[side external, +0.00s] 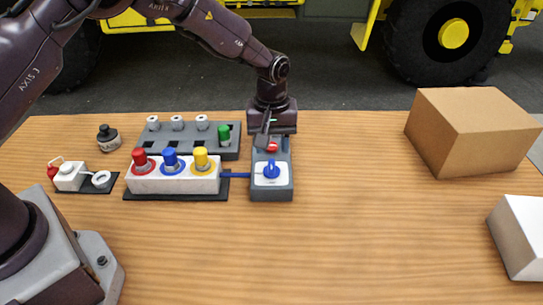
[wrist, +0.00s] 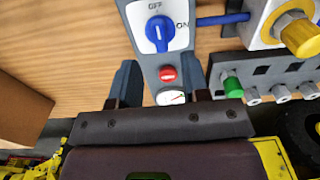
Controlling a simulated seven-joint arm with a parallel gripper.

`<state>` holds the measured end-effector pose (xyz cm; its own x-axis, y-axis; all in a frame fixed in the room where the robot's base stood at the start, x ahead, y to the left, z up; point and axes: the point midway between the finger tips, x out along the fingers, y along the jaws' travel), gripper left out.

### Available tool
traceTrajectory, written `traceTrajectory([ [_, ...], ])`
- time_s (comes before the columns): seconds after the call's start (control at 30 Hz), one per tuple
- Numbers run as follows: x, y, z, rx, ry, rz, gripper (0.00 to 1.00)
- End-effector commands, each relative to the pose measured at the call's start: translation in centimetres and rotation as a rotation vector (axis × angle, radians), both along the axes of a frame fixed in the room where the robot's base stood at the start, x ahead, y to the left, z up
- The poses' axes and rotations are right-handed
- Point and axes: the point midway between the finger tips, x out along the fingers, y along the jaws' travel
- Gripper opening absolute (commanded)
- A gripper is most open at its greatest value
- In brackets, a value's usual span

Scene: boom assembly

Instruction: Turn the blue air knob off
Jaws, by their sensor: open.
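The blue air knob (side external: 271,171) sits on a white plate at the near end of a grey control box (side external: 272,195). In the wrist view the blue knob (wrist: 158,34) is at top centre, with OFF printed above it and ON to its right. Its handle runs roughly up and down in that view, roughly in line with OFF. My gripper (side external: 268,138) is over the far end of the box, apart from the knob. In the wrist view my gripper (wrist: 160,68) is open and empty, its fingers on either side of the box's far part.
A red button (wrist: 167,74) and a gauge (wrist: 170,98) lie between the fingers in the wrist view. A blue hose (side external: 235,175) joins the box to a white block (side external: 172,182) with red, blue and yellow knobs. A cardboard box (side external: 470,130) stands right; table between is clear.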

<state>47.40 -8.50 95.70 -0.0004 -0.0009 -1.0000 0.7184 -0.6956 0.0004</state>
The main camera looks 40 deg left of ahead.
Motion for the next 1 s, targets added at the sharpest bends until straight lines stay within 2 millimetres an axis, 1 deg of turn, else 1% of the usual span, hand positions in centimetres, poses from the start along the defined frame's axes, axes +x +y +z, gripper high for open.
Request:
traceTrajectory([
  [0.03,0.1,0.0,1.3,-0.001,-0.005,-0.001,0.43],
  [0.2,0.1,0.0,4.8,-0.001,-0.004,0.001,0.43],
  [0.3,0.1,0.0,6.3,0.000,-0.003,0.001,0.43],
  [0.4,0.0,0.0,7.2,0.000,-0.001,0.002,0.43],
  [0.53,0.0,0.0,7.7,0.000,0.000,0.002,0.43],
  [0.83,0.0,0.0,7.7,0.001,0.001,-0.003,0.43],
  [0.97,0.0,0.1,7.6,0.004,-0.001,-0.075,0.43],
  [1.0,-0.5,0.4,7.1,0.012,0.014,-0.117,0.43],
])
